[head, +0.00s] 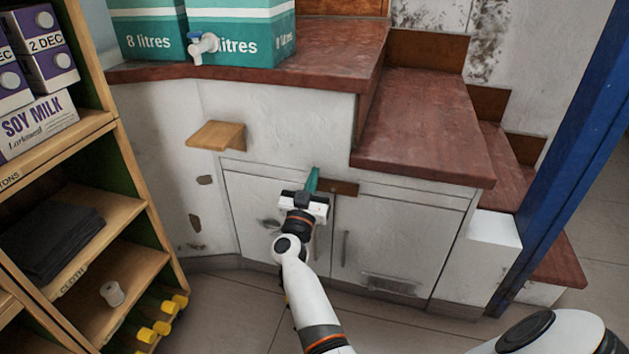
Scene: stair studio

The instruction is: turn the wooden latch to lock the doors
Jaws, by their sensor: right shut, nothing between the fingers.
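The wooden latch (343,188) is a small dark brown bar at the top of the cabinet, where the two white doors meet. It lies about level, and its left end is hidden behind my gripper. The left door (250,205) and the right door (400,235) both look closed. My right gripper (313,179) is shut and empty, with its teal fingertips just left of the latch's visible part. I cannot tell whether the fingertips touch the latch. My left gripper is out of view.
Red-brown steps (425,125) rise above the cabinet at right. A small wooden ledge (216,135) juts from the wall at upper left. A wooden shelf unit (127,160) with cartons stands at left, and a blue post (570,140) at right. Floor (225,300) is clear before the doors.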

